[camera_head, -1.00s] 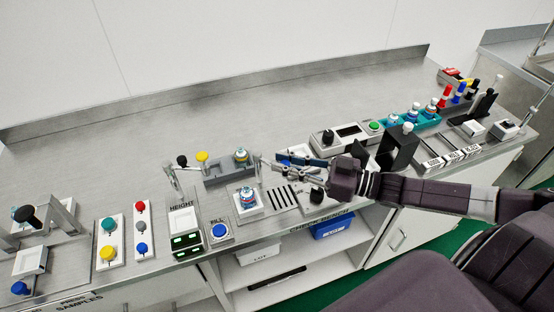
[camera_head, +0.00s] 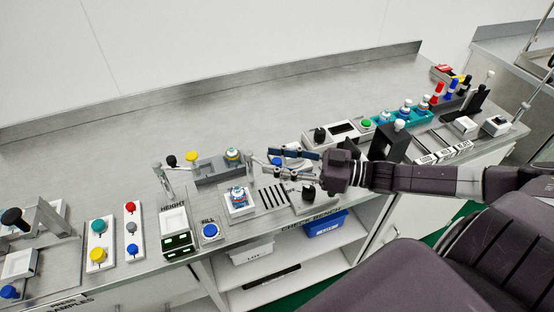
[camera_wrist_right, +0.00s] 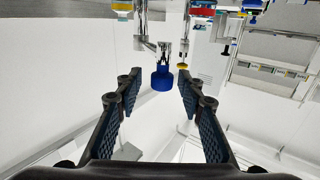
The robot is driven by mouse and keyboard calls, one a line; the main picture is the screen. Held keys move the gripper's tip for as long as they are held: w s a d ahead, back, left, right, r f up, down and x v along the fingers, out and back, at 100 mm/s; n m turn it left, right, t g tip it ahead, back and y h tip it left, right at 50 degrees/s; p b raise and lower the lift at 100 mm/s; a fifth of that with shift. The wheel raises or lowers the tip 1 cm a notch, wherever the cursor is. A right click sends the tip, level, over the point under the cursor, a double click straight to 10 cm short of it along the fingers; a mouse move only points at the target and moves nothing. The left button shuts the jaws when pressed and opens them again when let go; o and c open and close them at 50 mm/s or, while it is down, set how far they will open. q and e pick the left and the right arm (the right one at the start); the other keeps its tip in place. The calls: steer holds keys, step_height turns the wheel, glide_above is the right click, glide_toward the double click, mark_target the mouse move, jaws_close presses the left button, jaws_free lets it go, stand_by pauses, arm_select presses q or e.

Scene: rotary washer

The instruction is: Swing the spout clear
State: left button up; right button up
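The likely spout is a thin metal post (camera_head: 162,180) with a black knob (camera_head: 171,161) beside it, behind the HEIGHT panel (camera_head: 173,220). I cannot tell its exact shape or angle at this size. My right gripper (camera_head: 268,165) reaches in from the right over the bench, to the right of the post and clear of it. In the right wrist view its two fingers (camera_wrist_right: 158,92) stand wide apart with nothing between them touching. A blue knob-like part (camera_wrist_right: 161,77) shows beyond the fingertips. My left gripper is out of view.
A bottle (camera_head: 238,197) stands on a white pad beside the blue FILL button (camera_head: 210,231). Red and teal buttons stand at left. The back of the bench (camera_head: 200,120) is clear.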

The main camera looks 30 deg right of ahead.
steer(key=shift+s+d, duration=0.1)
steer(key=shift+s, duration=0.05)
steer(key=v, duration=0.8)
steer(key=shift+v, duration=1.8)
